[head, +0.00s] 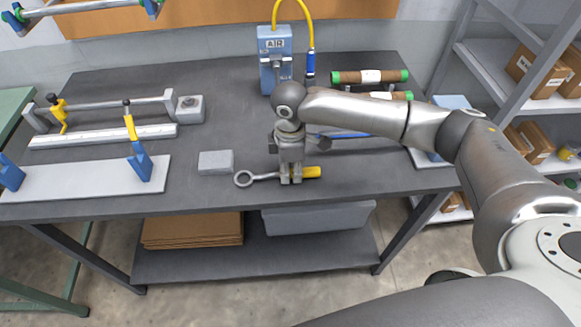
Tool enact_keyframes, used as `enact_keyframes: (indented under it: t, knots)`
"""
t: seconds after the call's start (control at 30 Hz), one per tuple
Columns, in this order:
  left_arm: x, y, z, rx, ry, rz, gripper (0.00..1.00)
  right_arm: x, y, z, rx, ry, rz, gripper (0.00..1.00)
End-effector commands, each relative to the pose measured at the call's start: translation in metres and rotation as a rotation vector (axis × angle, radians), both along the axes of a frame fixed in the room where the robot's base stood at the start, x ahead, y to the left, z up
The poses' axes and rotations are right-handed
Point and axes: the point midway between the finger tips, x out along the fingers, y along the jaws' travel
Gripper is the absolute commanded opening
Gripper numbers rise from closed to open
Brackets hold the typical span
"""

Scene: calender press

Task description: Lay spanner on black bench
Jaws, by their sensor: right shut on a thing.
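The spanner (262,176) has a grey shaft with a ring at its left end and a yellow handle at its right end. My right gripper (291,180) points down and is shut around it near the yellow handle. The spanner lies level, at or just above the top of the black bench (350,178); I cannot tell whether it touches. My left gripper is not in view.
A grey block (216,162) lies left of the spanner. A blue AIR box (275,58) with a yellow hose stands at the back. Green-ended rolls (369,77) lie at the back right. Clamp fixtures (110,120) fill the left side. The front right bench top is clear.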

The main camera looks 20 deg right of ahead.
Motion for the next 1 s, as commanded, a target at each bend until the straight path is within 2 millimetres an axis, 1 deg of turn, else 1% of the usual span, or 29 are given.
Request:
enact_keyframes:
  t: [0.17, 0.2, 0.37, 0.4, 0.67, 0.77, 0.87, 1.0]
  knots:
    - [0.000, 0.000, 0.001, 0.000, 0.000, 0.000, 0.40, 0.000, 0.000, -0.003, 0.001, -0.001, 0.000, 0.00]
    - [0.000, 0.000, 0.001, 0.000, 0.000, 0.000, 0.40, 0.001, 0.000, -0.003, 0.000, -0.002, 0.000, 0.24]
    - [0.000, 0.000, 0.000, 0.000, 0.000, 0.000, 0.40, 0.000, 0.000, -0.003, 0.001, -0.001, 0.000, 0.45]
    - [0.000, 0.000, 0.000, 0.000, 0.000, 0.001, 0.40, 0.000, 0.000, -0.003, 0.001, -0.001, 0.000, 0.47]
    - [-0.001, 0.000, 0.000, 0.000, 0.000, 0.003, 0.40, 0.000, 0.000, -0.004, 0.000, 0.000, 0.000, 0.47]
    - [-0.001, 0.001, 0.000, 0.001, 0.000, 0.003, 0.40, 0.001, 0.000, 0.001, 0.001, -0.001, 0.000, 0.47]
    - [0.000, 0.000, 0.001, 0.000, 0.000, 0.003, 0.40, 0.001, 0.000, 0.013, 0.001, -0.002, -0.001, 0.47]
    - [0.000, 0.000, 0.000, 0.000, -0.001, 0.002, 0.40, 0.001, 0.001, 0.041, 0.002, -0.005, 0.000, 0.47]
